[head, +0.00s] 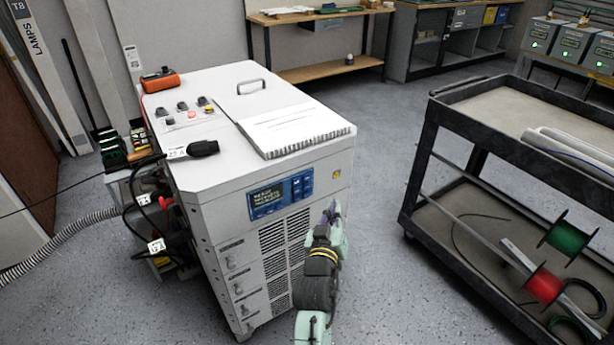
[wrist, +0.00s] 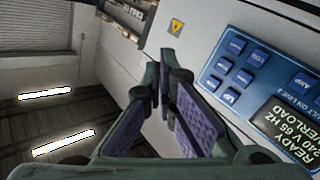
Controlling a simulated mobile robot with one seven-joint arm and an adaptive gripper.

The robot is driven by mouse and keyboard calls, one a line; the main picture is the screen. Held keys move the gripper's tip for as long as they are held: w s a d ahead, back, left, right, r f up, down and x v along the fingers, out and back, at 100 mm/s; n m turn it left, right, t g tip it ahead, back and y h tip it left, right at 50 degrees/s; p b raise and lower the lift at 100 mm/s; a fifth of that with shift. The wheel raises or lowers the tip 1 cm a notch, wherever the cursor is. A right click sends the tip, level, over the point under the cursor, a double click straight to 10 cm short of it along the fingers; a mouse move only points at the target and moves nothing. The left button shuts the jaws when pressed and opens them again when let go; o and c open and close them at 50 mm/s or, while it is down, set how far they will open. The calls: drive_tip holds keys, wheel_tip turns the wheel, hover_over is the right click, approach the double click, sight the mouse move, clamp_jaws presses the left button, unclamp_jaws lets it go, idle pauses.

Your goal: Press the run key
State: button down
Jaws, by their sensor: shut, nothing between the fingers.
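The blue control panel (head: 281,195) is on the upper front face of the white cabinet (head: 225,235). In the wrist view the panel (wrist: 205,78) appears tilted at the right, with several small blue keys and a dark screen (wrist: 275,130) showing "READY" and "OVERLOAD". The key labels are too blurred to tell which is the run key. My gripper (head: 331,212) is in front of the cabinet, right of the panel. In the wrist view my gripper (wrist: 163,88) has its fingers together and empty, beside the keys and not over them. I cannot tell its exact distance from the face.
A white ring-bound book (head: 295,130) and an orange device (head: 160,80) lie on the cabinet top. A dark cart (head: 440,120) with cable spools stands at the right. Cables and a hose (head: 60,240) run at the left. Floor between cabinet and cart is clear.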

sight(307, 178)
drive_tip(key=n, duration=0.2)
drive_tip(key=r+n, duration=0.1)
drive_tip(key=n, duration=0.1)
drive_tip(key=s+n, duration=0.1)
drive_tip(key=shift+d+r+n+t, duration=0.15)
drive_tip(key=shift+n+t, duration=0.25)
drive_tip(key=w+a+b, duration=0.4)
drive_tip(key=w+a, duration=0.1)
drive_tip(key=w, duration=0.2)
drive_tip(key=shift+w+a, duration=0.15)
drive_tip(key=shift+a, duration=0.05)
idle(1.4)
drive_tip(key=shift+w+a, duration=0.15)
drive_tip(key=shift+w, duration=0.1)
drive_tip(key=shift+w+a+b, duration=0.25)
drive_tip(key=shift+w+b, duration=0.05)
drive_tip(key=shift+b, duration=0.05)
idle(0.5)
idle(0.4)
drive_tip(key=shift+s+d+p, duration=0.35)
drive_tip(key=shift+s+d, duration=0.15)
drive_tip(key=shift+s, duration=0.15)
